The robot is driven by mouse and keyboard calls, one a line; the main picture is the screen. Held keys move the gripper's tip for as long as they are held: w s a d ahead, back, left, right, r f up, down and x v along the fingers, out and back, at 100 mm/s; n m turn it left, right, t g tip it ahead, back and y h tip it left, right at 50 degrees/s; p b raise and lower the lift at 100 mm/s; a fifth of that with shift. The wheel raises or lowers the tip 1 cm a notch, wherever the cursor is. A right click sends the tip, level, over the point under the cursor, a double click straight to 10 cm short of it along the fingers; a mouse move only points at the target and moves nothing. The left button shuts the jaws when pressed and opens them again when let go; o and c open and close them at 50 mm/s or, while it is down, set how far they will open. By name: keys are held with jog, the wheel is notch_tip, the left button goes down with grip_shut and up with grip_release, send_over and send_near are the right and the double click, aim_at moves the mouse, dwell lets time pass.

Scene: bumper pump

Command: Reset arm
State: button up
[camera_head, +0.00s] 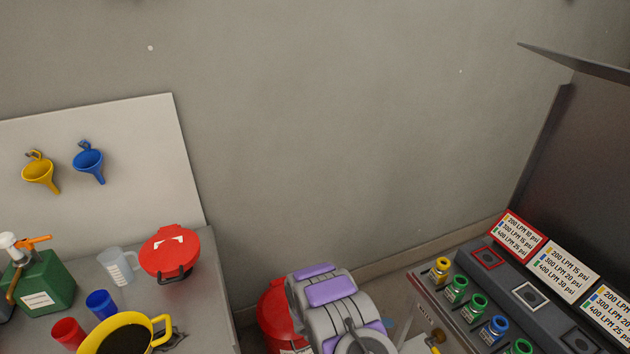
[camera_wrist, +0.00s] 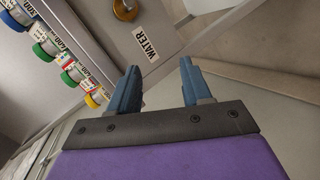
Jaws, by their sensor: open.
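My gripper (camera_wrist: 160,88) shows in the wrist view with its two blue-grey fingers apart and nothing between them. Beyond the fingers are a grey panel labelled WATER (camera_wrist: 146,42) and a bare wall and floor. In the head view my grey and purple arm shows at the bottom middle, between the table and the pump panel. The fingers are not visible in that view.
A red container (camera_head: 275,318) stands behind my arm. The pump panel (camera_head: 490,285) with coloured caps is at right.

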jog(key=w+a+r+t+y, duration=0.4)
jog(key=w+a+r+y, duration=0.4)
jog(key=w+a+r, duration=0.4)
jog(key=s+a+r+y, duration=0.3)
jog(key=r, duration=0.5)
jog(key=s+a+r+y, duration=0.3)
jog(key=s+r, duration=0.1)
jog(key=r, duration=0.4)
jog(key=s+r+n+g+y, duration=0.1)
jog(key=s+r+g, duration=0.1)
jog(key=s+r, duration=0.45)
jog(key=s+d+r+g+h, duration=0.1)
jog(key=s+d+r+g, duration=0.1)
jog(key=s, duration=1)
jog(key=s+d+r+g+h, duration=0.1)
jog(key=s+d, duration=0.4)
jog(key=s, duration=0.7)
jog(key=s+d+r+m+g+h, duration=0.1)
jog(key=s+d+g, duration=0.3)
jog(key=s, duration=0.8)
jog(key=shift+s+r, duration=0.3)
jog(key=shift+r, duration=0.5)
jog(key=shift+c, duration=0.6)
